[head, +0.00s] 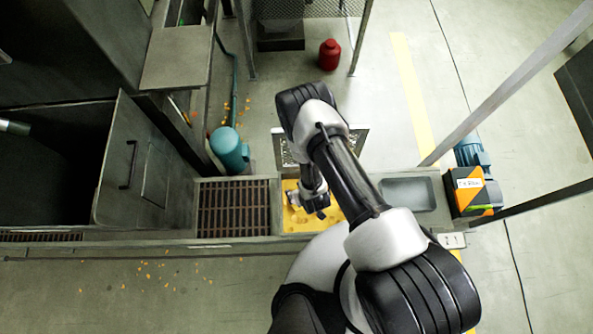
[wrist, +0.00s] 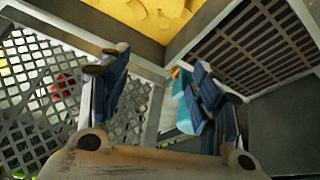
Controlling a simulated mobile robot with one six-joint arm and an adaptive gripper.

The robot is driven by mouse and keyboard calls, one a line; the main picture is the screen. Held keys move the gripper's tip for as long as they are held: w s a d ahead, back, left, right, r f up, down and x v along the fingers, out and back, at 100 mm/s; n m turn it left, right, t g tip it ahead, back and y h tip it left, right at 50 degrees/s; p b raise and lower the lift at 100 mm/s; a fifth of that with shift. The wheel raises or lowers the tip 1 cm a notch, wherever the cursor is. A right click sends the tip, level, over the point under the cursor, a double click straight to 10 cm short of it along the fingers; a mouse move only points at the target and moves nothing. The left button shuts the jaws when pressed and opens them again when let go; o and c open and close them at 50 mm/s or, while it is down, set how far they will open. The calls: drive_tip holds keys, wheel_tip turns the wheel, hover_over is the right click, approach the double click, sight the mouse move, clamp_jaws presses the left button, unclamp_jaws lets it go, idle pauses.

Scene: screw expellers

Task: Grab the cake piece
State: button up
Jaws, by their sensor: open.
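Yellow cake material (head: 325,217) lies in a square bay of the long trough, partly hidden under my arm. It also shows at the top of the wrist view (wrist: 125,12), with a rougher, lumpy patch near its right side. I cannot pick out the edges of a single cake piece. My gripper (head: 308,207) is over this bay in the head view. In the wrist view my gripper (wrist: 151,62) has its two fingers apart with nothing between them. The yellow material lies beyond the fingertips, apart from them.
A brown slatted grate (head: 233,208) adjoins the bay on the left, and a grey basin (head: 407,194) lies to the right. A teal motor (head: 229,148), an orange-black motor unit (head: 473,190) and metal posts stand around. Mesh fencing (wrist: 45,85) is close to my gripper.

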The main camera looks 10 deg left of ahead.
drive_tip(key=s+d+f, duration=0.2)
drive_tip(key=s+f, duration=0.3)
drive_tip(key=s, duration=0.1)
drive_tip(key=b, duration=0.5)
hover_over(298, 209)
drive_tip(key=shift+n, duration=0.3)
wheel_tip(298, 209, down, 11)
drive_tip(key=shift+r, duration=0.1)
drive_tip(key=b+x, duration=0.3)
drive_tip(key=x, duration=0.2)
drive_tip(key=shift+w+d, duration=0.15)
drive_tip(key=shift+w, duration=0.05)
drive_tip(key=shift+c, duration=0.3)
drive_tip(key=c, duration=1.1)
